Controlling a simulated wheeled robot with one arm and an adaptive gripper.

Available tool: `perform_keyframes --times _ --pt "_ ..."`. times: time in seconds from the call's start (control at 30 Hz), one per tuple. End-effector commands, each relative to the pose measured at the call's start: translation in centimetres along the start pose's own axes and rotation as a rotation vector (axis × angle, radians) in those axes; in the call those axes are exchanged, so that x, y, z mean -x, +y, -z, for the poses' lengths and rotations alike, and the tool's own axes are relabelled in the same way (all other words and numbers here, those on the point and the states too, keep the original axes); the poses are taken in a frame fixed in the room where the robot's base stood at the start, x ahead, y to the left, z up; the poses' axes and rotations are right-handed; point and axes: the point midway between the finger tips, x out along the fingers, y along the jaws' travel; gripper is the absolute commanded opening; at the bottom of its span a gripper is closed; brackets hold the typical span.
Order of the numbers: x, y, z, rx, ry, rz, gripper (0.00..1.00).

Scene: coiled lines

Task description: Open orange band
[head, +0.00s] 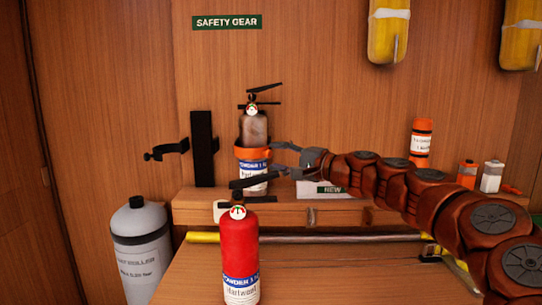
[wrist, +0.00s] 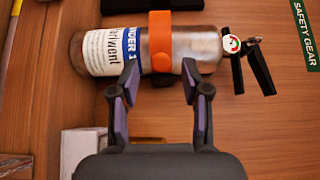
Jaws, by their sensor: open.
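A worn grey-brown fire extinguisher (head: 254,128) with a blue-and-white label stands upright against the wall, on the wooden ledge. The orange band (head: 252,153) wraps around its middle and appears closed at the front. In the wrist view the extinguisher (wrist: 195,45) lies sideways in the picture, with the band (wrist: 160,35) crossing it. My gripper (head: 280,157) is just right of the band in the head view. In the wrist view my gripper (wrist: 160,78) is open and empty, its fingers on either side of the band's line. Whether a fingertip touches the extinguisher I cannot tell.
A red extinguisher (head: 238,255) stands in front, near my gripper. An empty black bracket (head: 203,150) with an open strap is left on the wall. A grey cylinder (head: 140,250) stands at left.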

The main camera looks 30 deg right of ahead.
Motion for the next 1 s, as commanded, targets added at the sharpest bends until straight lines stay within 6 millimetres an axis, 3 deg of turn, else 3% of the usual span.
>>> perform_keyframes --times 0.2,0.5,0.97,1.0 --pt "3.8 -0.2 0.2 0.004 0.008 0.003 0.47" --pt "7.4 -0.1 0.1 0.003 0.003 0.001 0.47" --pt "8.3 -0.1 0.0 0.003 0.003 0.000 0.47" --pt "8.3 -0.1 0.0 0.003 0.003 0.000 0.43"
